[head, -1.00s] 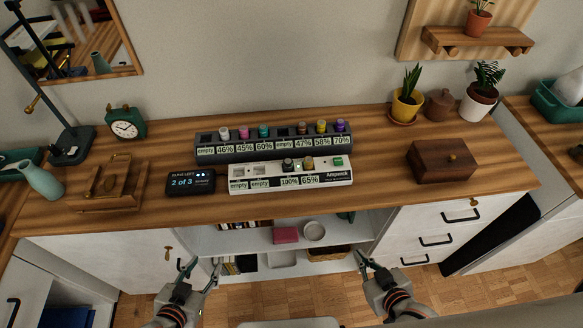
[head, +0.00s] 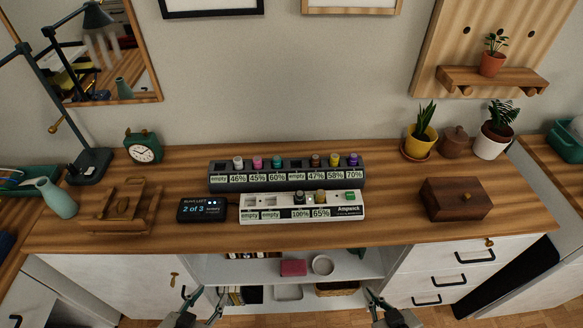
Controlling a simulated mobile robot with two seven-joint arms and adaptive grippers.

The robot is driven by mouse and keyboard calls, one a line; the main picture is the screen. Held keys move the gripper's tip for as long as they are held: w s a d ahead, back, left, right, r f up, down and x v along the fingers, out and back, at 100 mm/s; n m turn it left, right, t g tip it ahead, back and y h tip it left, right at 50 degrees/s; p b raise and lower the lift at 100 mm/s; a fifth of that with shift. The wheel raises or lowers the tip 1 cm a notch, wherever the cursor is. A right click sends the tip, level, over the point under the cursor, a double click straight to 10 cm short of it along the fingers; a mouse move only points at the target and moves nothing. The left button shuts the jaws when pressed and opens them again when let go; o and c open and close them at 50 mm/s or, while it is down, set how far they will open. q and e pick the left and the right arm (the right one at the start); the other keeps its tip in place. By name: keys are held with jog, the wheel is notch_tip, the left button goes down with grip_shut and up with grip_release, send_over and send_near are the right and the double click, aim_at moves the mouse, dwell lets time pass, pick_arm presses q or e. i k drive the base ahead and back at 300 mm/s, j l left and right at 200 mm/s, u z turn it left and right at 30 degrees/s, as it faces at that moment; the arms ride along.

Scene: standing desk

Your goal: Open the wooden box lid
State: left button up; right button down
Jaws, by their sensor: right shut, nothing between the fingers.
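The dark brown wooden box (head: 456,203) stands on the right part of the wooden desk, and its lid (head: 450,186) looks closed. My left gripper (head: 205,298) is open at the bottom of the head view, below the desk's front edge and far to the left of the box. My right gripper (head: 373,300) is shut and empty at the bottom, lower than the desk front and to the left of the box. Both grippers are apart from the box, and their lower parts are cut off by the frame.
A grey rack (head: 288,175) of coloured vials and a white charger strip (head: 300,207) stand mid-desk. A small display (head: 201,209) and wooden stand (head: 119,207) are to the left. Potted plants (head: 421,140) stand behind the box. The desk is clear just left of the box.

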aim_at(452, 192)
jog(key=z, duration=1.3)
jog(key=k+l+z, duration=0.35)
jog(key=i, duration=0.4)
